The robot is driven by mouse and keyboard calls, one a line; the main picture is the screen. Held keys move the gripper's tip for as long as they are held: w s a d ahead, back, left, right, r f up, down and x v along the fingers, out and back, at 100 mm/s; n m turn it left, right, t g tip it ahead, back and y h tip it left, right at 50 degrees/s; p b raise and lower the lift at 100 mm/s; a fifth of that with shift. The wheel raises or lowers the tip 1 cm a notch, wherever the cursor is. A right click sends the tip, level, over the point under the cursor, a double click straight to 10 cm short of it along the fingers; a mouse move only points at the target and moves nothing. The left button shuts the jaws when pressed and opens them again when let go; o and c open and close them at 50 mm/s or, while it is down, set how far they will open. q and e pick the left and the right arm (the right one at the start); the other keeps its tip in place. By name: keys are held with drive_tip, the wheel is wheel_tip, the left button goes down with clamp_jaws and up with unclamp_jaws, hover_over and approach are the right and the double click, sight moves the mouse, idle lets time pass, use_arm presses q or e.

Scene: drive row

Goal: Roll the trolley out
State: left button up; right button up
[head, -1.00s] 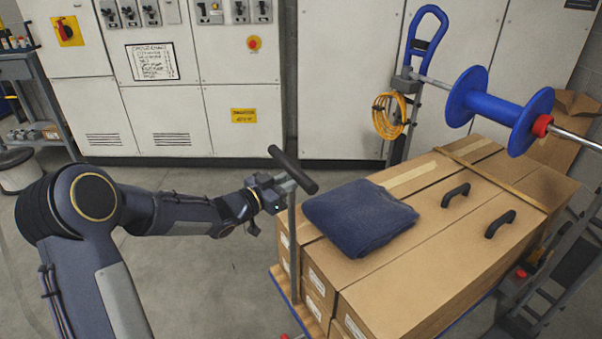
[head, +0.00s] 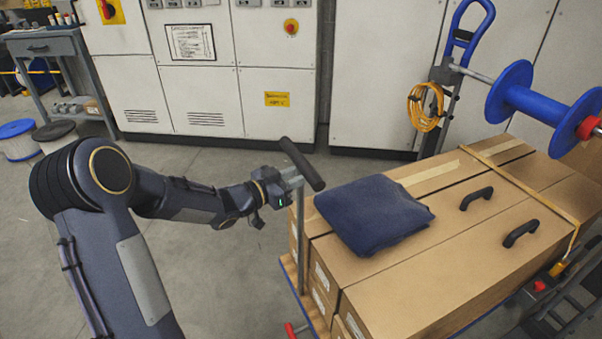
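The trolley (head: 296,280) stands at the centre right of the head view, a low deck with a blue edge loaded with long cardboard boxes (head: 440,245). A folded dark blue blanket (head: 372,215) lies on the boxes. The trolley's handle, a black bar (head: 301,163) on a grey upright post, rises at the deck's left end. My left gripper (head: 290,182) reaches the handle from the left and appears shut on it; the fingers are small and partly hidden. My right gripper is out of view.
A blue reel (head: 543,105) on a metal shaft stands at the right, behind the boxes. A blue-handled stand (head: 455,75) with a coiled orange cable (head: 427,107) is behind the load. White cabinets (head: 190,102) line the back. Grey floor (head: 235,265) is clear left of the trolley.

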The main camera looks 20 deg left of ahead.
use_arm(q)
drive_tip(key=shift+o, duration=1.4)
drive_tip(key=shift+s+a, duration=0.1)
drive_tip(key=shift+r, duration=0.1)
drive_tip(key=p+v, duration=0.1)
drive_tip(key=v, duration=0.7)
